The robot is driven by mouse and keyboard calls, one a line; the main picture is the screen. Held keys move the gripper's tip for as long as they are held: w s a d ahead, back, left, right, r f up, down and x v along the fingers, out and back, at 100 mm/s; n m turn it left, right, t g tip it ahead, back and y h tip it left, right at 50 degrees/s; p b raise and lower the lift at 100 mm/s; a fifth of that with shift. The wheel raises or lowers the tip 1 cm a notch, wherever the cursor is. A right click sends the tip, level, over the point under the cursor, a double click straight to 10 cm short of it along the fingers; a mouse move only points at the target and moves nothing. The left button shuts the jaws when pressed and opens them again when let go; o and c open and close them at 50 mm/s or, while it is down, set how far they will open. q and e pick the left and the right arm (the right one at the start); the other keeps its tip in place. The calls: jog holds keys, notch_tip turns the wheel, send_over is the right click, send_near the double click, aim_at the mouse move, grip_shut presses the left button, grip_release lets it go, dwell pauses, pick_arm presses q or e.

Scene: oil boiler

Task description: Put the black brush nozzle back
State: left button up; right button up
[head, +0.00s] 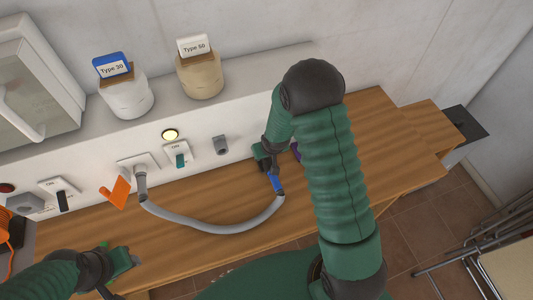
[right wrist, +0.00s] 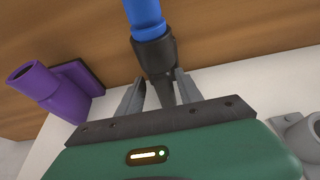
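The black brush nozzle (right wrist: 155,55) sits on the end of the blue hose handle (right wrist: 146,18) in the right wrist view. The blue handle also shows in the head view (head: 275,182), at the end of the grey hose (head: 215,229). My right gripper (right wrist: 160,75) has its fingers on either side of the nozzle, with both tips seeming to touch its wide part. In the head view my right gripper (head: 268,160) is near the wall, above the wooden counter, and the nozzle is mostly hidden. My left gripper (head: 133,256) is low at the left, away from the hose.
A purple nozzle (right wrist: 62,90) and a grey nozzle (right wrist: 300,135) are at the wall on either side of my right gripper. Two jars (head: 127,95) (head: 201,75) stand on the ledge. The counter's right part is clear.

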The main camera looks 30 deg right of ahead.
jog(key=shift+a+r, duration=0.1)
jog(key=shift+a, duration=0.2)
jog(key=shift+s+a, duration=0.1)
jog(key=shift+a, duration=0.1)
jog(key=b+v, duration=0.1)
jog(key=v, duration=0.3)
jog(key=shift+a+b, duration=0.1)
jog(key=shift+b, duration=0.25)
jog(key=v, duration=0.7)
jog(key=shift+s+d+r, duration=0.1)
jog(key=shift+d+r, duration=0.1)
jog(key=shift+d, duration=0.2)
jog(key=a+v, duration=0.1)
jog(key=v, duration=0.4)
pick_arm(q)
jog(key=shift+s+a+f+p, duration=0.2)
jog(key=shift+a+f+p, duration=0.15)
jog(key=shift+f+p, duration=0.1)
pick_arm(e)
jog(key=s+a+f+n+g+y, duration=0.1)
jog(key=s+a+f+n, duration=0.1)
jog(key=s+a, duration=0.7)
jog(key=shift+s+n+g, duration=0.3)
jog(key=shift+s+n, duration=0.1)
jog(key=shift+s, duration=0.2)
pick_arm(q)
jog(key=shift+w, duration=0.15)
pick_arm(e)
jog(key=shift+w+a, duration=0.1)
jog(key=shift+w, duration=0.05)
